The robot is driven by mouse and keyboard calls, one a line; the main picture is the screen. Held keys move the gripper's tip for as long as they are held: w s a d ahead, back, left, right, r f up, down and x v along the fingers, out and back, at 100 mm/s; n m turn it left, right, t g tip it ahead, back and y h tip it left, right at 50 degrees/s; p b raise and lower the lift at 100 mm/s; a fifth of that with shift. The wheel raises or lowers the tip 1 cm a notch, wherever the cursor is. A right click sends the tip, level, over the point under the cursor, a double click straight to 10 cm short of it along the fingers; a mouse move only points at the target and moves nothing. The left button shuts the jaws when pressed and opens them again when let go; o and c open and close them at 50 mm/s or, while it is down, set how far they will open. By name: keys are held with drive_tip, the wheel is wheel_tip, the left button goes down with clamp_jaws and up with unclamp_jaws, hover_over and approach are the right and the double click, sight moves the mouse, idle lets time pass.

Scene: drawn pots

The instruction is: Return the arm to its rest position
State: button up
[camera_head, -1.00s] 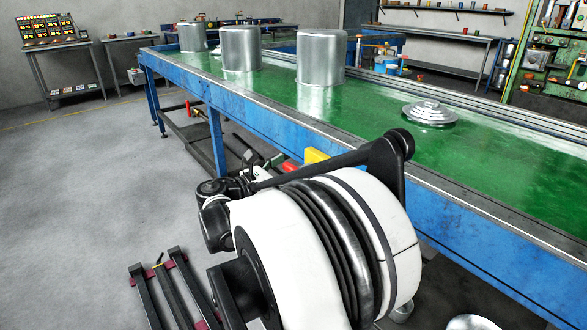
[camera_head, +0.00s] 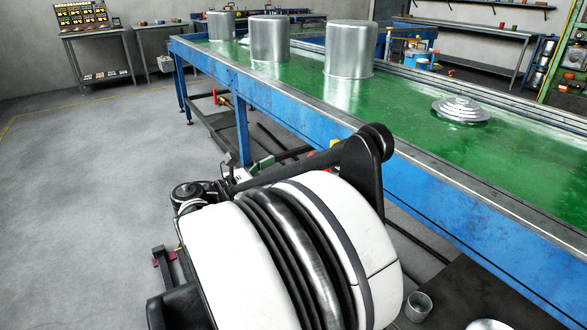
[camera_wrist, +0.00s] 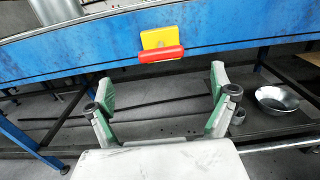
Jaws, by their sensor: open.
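My gripper (camera_wrist: 160,90) is open and empty in the wrist view, its two green-padded fingers spread wide. Beyond it is the blue side of the workbench, with a yellow and red piece (camera_wrist: 161,45) on it. I cannot tell from this view how far apart they are. In the head view my folded white and black arm (camera_head: 290,250) fills the lower middle, in front of the bench.
The long blue bench with a green top (camera_head: 400,105) bears several metal pots, among them a large one (camera_head: 349,48), and a stepped round metal piece (camera_head: 461,109). A metal bowl (camera_wrist: 277,99) lies below the bench. Open grey floor (camera_head: 90,200) spreads left.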

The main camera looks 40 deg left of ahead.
drive_tip(key=shift+s, duration=0.25)
idle(0.4)
